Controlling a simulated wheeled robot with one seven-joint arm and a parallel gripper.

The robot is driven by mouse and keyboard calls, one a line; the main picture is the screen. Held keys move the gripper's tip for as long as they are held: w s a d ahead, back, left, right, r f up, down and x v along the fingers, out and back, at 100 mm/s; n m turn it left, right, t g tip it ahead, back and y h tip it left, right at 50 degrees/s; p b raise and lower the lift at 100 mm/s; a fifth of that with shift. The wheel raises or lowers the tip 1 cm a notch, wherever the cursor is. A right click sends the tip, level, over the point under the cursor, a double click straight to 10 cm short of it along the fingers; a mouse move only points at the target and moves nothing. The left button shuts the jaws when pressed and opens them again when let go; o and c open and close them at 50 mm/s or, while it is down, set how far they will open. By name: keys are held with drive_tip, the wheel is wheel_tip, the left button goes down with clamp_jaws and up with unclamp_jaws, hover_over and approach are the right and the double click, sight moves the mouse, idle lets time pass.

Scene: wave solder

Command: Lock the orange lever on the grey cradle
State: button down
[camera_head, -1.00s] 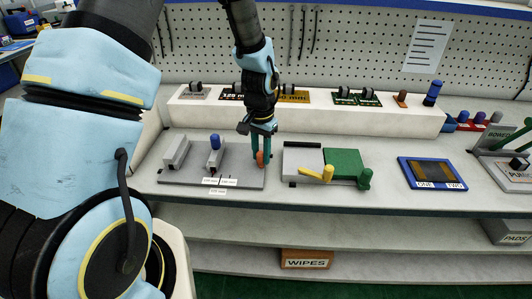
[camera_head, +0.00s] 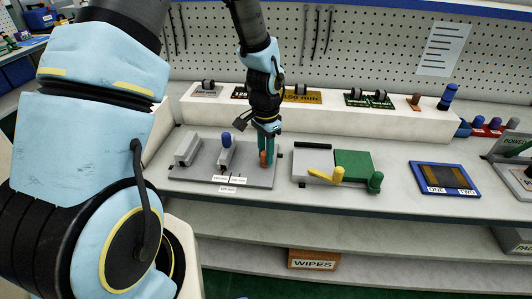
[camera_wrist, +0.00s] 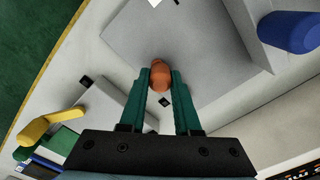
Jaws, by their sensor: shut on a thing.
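The grey cradle (camera_head: 200,177) lies flat on the bench, left of the middle in the head view. It carries grey blocks and a blue knob (camera_head: 226,139); the knob also shows at the upper right in the wrist view (camera_wrist: 290,32). The orange lever (camera_head: 263,160) stands at the cradle's right side. My gripper (camera_head: 266,147) points down over it, its green fingers shut on the lever. In the wrist view the lever's rounded orange end (camera_wrist: 160,76) sits between the fingertips. The lever's lower part is hidden there.
Right of the cradle is a light grey fixture with a yellow lever (camera_head: 326,175) and a green block (camera_head: 354,164). A blue-framed tray (camera_head: 444,178) lies further right. A white raised shelf (camera_head: 330,117) with small parts runs behind.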

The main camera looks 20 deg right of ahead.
drive_tip(key=c, duration=0.9)
unclamp_jaws()
wheel_tip(320, 180, up, 11)
drive_tip(key=b, duration=0.2)
drive_tip(key=s+a+r+n, duration=0.1)
drive_tip(key=a+n, duration=0.5)
drive_tip(key=a, duration=0.6)
drive_tip(key=s+a+r+n+t, duration=0.1)
drive_tip(key=s+a+r+n, duration=0.1)
drive_tip(key=a+n, duration=0.5)
drive_tip(key=s+a, duration=0.1)
drive_tip(key=a, duration=0.5)
drive_tip(key=shift+t, duration=0.3)
